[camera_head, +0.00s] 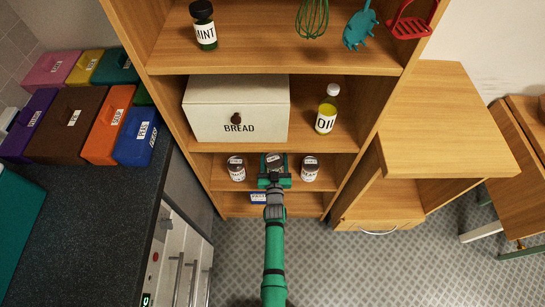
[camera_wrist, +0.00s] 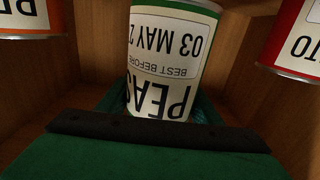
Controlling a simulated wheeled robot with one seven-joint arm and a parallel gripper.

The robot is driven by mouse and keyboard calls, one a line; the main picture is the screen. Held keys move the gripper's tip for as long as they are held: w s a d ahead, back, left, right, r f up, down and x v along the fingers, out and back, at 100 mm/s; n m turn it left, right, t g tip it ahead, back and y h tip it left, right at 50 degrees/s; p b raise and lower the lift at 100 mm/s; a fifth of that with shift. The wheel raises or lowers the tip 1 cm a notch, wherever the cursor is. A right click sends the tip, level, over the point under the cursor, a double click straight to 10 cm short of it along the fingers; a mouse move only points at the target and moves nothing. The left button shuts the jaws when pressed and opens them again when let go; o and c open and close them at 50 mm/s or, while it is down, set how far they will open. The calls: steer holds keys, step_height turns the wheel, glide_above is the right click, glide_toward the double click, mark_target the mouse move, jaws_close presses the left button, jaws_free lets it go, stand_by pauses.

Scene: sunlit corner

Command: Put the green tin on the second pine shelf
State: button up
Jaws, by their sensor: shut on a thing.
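The green tin (camera_wrist: 168,60) has a white label reading PEAS and a date, upside down in the wrist view. My gripper (camera_wrist: 165,115) is shut on it. In the head view my gripper (camera_head: 274,178) reaches into the low compartment of the pine shelf unit (camera_head: 275,62), below the bread box. The top of the green tin (camera_head: 273,160) shows there, between two other tins. The pine shelf (camera_head: 225,186) under these tins is just above the lowest board. I cannot tell whether the held tin touches the shelf.
One tin (camera_head: 236,168) stands left of my gripper and another tin (camera_head: 310,168) stands right, both close by. The bread box (camera_head: 238,108) and oil bottle (camera_head: 326,112) stand on the shelf above. A dark counter (camera_head: 75,210) is at left.

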step_height(320, 180, down, 6)
steer(key=w, duration=0.2)
steer(key=shift+a+r, duration=0.15)
steer(key=shift+a, duration=0.1)
steer(key=shift+w+d+f, duration=0.1)
steer(key=shift+f, duration=0.3)
steer(key=o, duration=1.4)
steer(key=shift+o, duration=0.2)
